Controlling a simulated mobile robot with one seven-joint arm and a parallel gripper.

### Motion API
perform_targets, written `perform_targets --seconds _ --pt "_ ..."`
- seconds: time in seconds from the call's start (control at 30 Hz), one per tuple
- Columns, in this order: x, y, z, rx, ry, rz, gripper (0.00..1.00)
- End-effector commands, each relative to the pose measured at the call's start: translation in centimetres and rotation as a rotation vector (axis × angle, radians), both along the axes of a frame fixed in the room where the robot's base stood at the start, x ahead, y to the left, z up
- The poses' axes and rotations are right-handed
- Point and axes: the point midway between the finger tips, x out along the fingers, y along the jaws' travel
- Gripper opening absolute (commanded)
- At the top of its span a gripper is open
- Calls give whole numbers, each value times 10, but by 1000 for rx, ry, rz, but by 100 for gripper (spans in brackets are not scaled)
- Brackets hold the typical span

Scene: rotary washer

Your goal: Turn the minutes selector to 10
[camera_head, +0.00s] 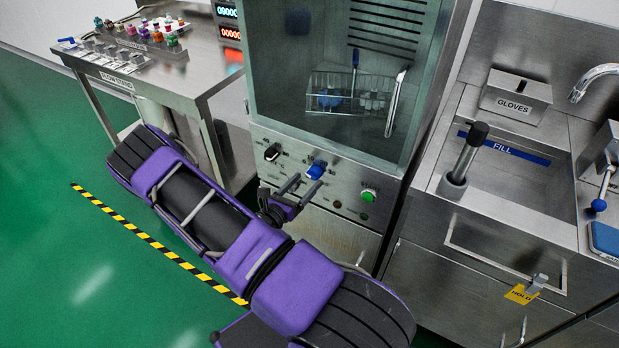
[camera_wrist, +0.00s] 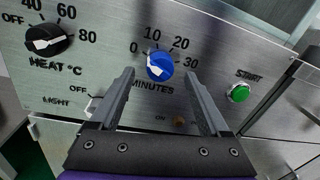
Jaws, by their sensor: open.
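The minutes selector (camera_wrist: 162,62) is a blue knob with a white pointer on the washer's steel front panel. It also shows in the head view as a blue knob (camera_head: 316,170). Marks 0, 10, 20 and 30 run around its top. The white pointer lies on its left part, toward the upper left; I cannot tell its exact setting. My gripper (camera_wrist: 158,75) is open and empty. In the wrist view its fingers appear to either side of and below the knob, apart from it. In the head view my gripper (camera_head: 304,187) is just in front of the panel, below the knob.
A black heat knob (camera_wrist: 48,39) is left of the selector, with a small light switch (camera_wrist: 92,106) below it. A green start button (camera_wrist: 239,92) is to the right. The washer's glass chamber (camera_head: 330,70) is above the panel; a sink unit (camera_head: 500,160) stands right.

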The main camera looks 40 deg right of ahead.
Motion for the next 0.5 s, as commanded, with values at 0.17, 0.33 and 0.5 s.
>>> perform_targets --seconds 0.17,0.33,0.5 --pt "6 -20 -1 1 0 -2 80" --pt "9 -26 0 1 1 0 80" --pt "9 -26 0 1 1 1 80"
